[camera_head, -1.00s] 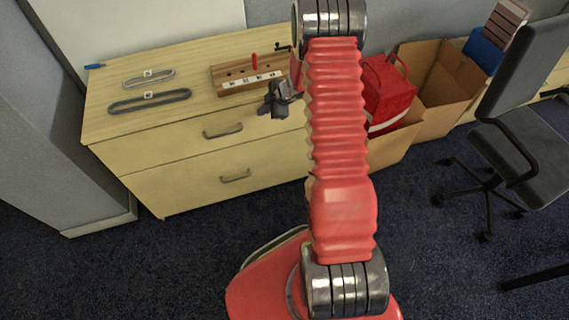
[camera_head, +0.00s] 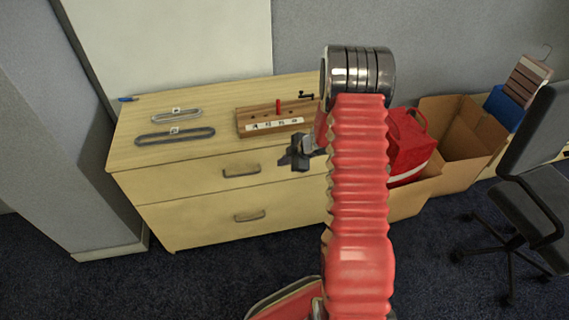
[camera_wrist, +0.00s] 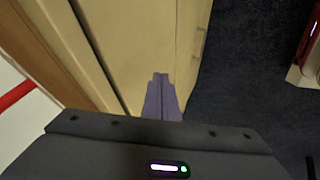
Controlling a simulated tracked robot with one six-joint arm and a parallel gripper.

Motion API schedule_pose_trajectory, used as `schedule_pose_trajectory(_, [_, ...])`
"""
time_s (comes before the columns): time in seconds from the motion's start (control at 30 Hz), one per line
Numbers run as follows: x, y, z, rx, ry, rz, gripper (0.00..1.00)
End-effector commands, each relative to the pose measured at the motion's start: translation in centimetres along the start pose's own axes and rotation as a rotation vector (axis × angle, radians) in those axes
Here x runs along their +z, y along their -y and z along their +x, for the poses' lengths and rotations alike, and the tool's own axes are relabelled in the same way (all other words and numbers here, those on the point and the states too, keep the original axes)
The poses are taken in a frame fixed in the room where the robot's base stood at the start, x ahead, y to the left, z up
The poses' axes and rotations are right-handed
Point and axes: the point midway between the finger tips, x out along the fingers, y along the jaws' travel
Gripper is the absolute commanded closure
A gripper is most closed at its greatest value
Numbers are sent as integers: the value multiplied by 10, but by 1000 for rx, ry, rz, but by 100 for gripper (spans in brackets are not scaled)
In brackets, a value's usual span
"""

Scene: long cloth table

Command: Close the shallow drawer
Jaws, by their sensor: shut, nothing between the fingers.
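The shallow drawer (camera_head: 195,180) is the upper one in the pale wooden cabinet, with a dark bar handle (camera_head: 241,171). It looks flush or nearly so in the head view; a small opening is hard to rule out. In the wrist view a dark line runs along the drawer front (camera_wrist: 125,45). My gripper (camera_head: 297,157) is shut and empty, at the upper right of the drawer front, right of the handle. Its fingertips (camera_wrist: 161,77) appear over the front in the wrist view. I cannot tell if they touch it.
A deeper drawer (camera_head: 205,215) lies below. On the cabinet top are a wooden rack (camera_head: 275,118), two grey belts (camera_head: 175,136) and a blue item (camera_head: 127,99). A red bag (camera_head: 408,145), cardboard boxes (camera_head: 460,120) and an office chair (camera_head: 535,195) stand right. Carpet in front is clear.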

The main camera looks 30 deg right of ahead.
Motion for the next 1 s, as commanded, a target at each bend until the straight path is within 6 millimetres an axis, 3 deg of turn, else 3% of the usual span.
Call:
schedule_pose_trajectory(0.6, [0,2,-85,0,3,-1,100])
schedule_pose_trajectory(0.8, [-1,3,-99,-3,1,-2,100])
schedule_pose_trajectory(1.0, [-1,4,-100,-4,1,-2,100])
